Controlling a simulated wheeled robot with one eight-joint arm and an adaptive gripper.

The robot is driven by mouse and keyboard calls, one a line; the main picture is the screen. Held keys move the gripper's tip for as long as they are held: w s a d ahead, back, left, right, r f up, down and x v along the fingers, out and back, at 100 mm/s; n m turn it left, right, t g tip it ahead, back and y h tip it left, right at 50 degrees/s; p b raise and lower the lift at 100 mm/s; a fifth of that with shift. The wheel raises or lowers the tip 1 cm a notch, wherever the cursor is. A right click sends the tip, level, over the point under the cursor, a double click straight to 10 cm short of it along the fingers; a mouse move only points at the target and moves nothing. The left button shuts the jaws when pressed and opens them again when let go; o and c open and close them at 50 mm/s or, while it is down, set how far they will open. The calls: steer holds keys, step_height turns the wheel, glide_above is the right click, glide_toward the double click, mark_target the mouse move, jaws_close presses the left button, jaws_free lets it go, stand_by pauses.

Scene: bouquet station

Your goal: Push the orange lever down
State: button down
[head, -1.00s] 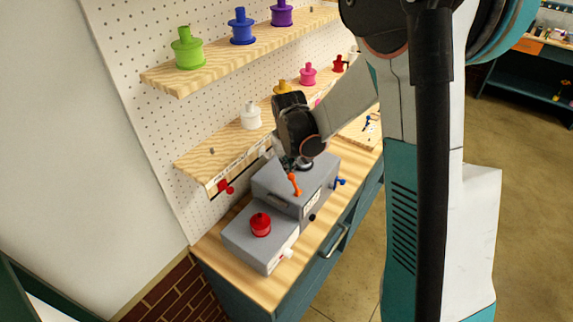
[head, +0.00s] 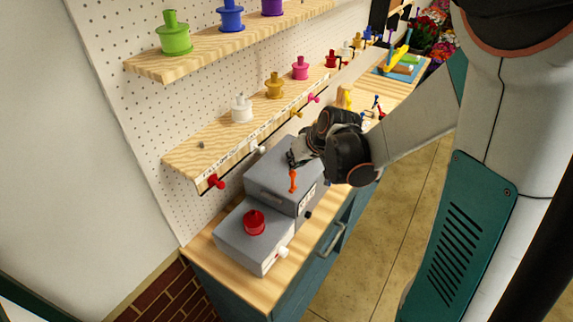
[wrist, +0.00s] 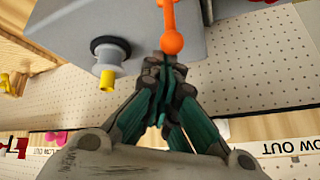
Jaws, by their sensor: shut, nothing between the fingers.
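The orange lever (head: 292,181) stands on the grey box (head: 268,188) on the counter, its lower part at the box's top front edge. In the wrist view the lever (wrist: 171,40) is at the top middle, its round orange knob just beyond the fingertips. My gripper (head: 295,160) is shut and empty, beside the lever's upper end. In the wrist view the closed fingertips (wrist: 163,62) are very near the knob; I cannot tell whether they touch it.
A lower grey box with a red spool (head: 254,222) stands in front. Shelves with coloured spools, such as a white one (head: 241,108), line the pegboard. A grey knob with a yellow tip (wrist: 107,66) shows in the wrist view. Floor lies right of the counter.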

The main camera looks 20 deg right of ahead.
steer(key=s+d+t+y+b, duration=0.1)
steer(key=b, duration=0.1)
steer(key=s+d+t+b, duration=0.1)
steer(key=s+b, duration=0.1)
steer(key=shift+s+d+f+t+y, duration=0.1)
steer(key=shift+f+t+y, duration=0.1)
steer(key=shift+t+y, duration=0.2)
steer(key=shift+r, duration=0.15)
steer(key=shift+r+p, duration=0.6)
steer(key=shift+r, duration=0.05)
